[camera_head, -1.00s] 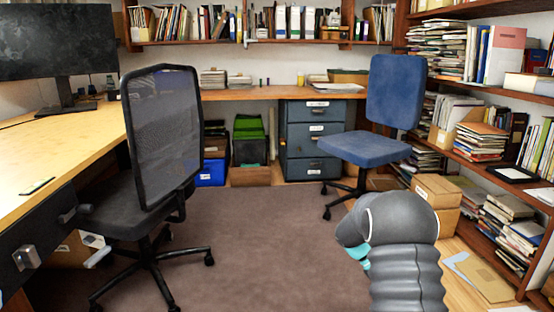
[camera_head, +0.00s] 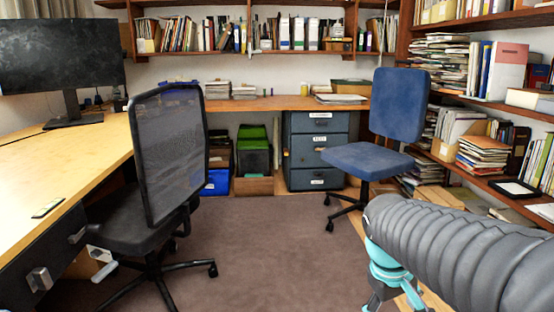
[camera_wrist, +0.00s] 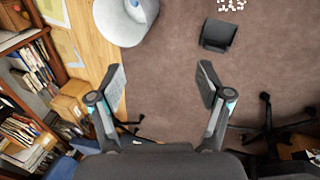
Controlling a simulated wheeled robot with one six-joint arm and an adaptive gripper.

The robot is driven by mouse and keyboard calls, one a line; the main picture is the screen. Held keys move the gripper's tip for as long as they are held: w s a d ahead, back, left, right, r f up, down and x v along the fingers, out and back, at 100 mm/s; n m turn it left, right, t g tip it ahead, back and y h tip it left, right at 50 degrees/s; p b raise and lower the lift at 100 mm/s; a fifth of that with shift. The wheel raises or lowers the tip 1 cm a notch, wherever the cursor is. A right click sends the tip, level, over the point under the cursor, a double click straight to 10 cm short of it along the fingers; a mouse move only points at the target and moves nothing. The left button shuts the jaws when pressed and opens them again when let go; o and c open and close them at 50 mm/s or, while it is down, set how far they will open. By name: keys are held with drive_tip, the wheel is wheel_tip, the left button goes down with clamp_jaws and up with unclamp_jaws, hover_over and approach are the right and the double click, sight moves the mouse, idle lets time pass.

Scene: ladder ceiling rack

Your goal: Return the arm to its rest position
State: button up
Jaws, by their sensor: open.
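My gripper (camera_wrist: 160,82) is open in the wrist view, its two dark fingers spread wide with nothing between them. Bare brown carpet (camera_wrist: 165,75) and a strip of wood floor show below the fingers. In the head view, my grey ribbed arm comes in from the right edge. Its teal and grey end hangs down at the bottom, over the floor, and is cut off by the frame's lower edge. No object is held.
A black mesh chair (camera_head: 170,150) stands left by the desk (camera_head: 80,160). A blue chair (camera_head: 365,160) stands behind my arm, near crowded bookshelves (camera_head: 480,185) on the right. Drawers (camera_head: 318,150) stand at the back. The carpet (camera_head: 280,235) between the chairs is clear.

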drive_tip(key=s+a+r+m+t+y+p, duration=0.2)
drive_tip(key=s+a+r+t, duration=0.2)
drive_tip(key=s, duration=0.5)
drive_tip(key=shift+a+r+m+y, duration=0.2)
drive_tip(key=shift+a+m+y, duration=0.2)
drive_tip(key=shift+a, duration=0.6)
